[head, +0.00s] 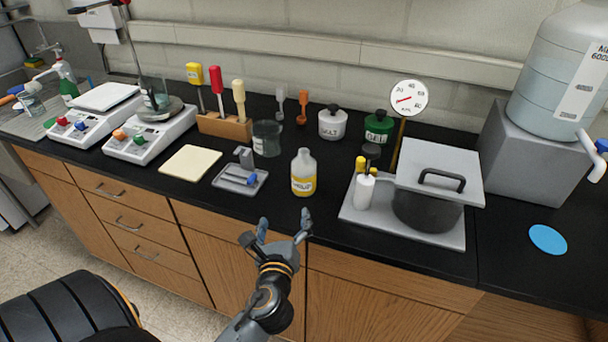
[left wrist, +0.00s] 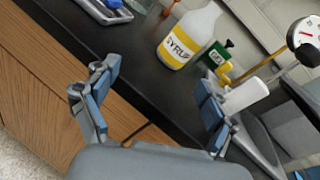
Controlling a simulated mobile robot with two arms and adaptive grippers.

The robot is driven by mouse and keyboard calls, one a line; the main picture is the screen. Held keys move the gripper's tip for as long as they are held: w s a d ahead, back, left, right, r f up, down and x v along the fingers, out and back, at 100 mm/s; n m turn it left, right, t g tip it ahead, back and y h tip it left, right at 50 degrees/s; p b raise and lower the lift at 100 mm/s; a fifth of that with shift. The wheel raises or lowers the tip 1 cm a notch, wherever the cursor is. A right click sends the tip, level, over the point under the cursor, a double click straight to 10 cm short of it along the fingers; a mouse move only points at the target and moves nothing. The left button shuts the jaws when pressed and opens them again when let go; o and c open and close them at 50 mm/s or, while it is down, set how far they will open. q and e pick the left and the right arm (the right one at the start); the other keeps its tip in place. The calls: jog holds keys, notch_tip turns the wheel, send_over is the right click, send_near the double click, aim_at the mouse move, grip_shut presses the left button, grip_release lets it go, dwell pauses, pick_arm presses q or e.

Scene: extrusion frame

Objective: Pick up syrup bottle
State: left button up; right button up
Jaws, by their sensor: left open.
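The syrup bottle (head: 303,174) is a clear, pale bottle with a yellow label, standing upright near the front edge of the black counter. In the left wrist view the syrup bottle (left wrist: 188,38) shows its label reading SYRUP, above and beyond the fingers. My left gripper (head: 284,229) is open and empty, in front of the counter edge and just below the bottle in the picture. Its two spread fingers (left wrist: 150,105) also show in the left wrist view, apart from the bottle. My right gripper is not in view.
A grey tray (head: 227,181) with small parts lies left of the bottle, and a glass beaker (head: 266,138) stands behind left. Right is a grey base plate (head: 352,217) with a lidded dark pot (head: 425,208) and a white bottle (head: 365,191). A white salt jar (head: 333,124) stands behind.

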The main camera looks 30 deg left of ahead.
aim_at(301, 183)
pick_arm(q)
jog(key=m, duration=0.1)
jog(key=w+d+r+m+t, duration=0.1)
jog(key=m, duration=0.1)
jog(key=w+m, duration=0.1)
jog(key=shift+w+d+r+m, duration=0.1)
jog(key=shift+d+r+m, duration=0.1)
jog(key=shift+r+m, duration=0.1)
jog(key=shift+w+a+r+t+h, duration=0.1)
jog(key=shift+w+t+h, duration=0.2)
jog(key=p+x, duration=0.1)
jog(key=x, duration=0.6)
jog(key=shift+w+a+p, duration=0.25)
jog(key=shift+w+p, duration=0.1)
jog(key=p+x, duration=0.1)
jog(key=x, duration=0.3)
jog(key=shift+w+r, duration=0.1)
jog(key=shift+w, duration=0.35)
jog(key=shift+w+a, duration=0.15)
jog(key=shift+w, duration=0.1)
jog(key=shift+s, duration=0.1)
jog(key=shift+c, duration=0.6)
jog(key=c, duration=1.1)
jog(key=shift+c, duration=0.8)
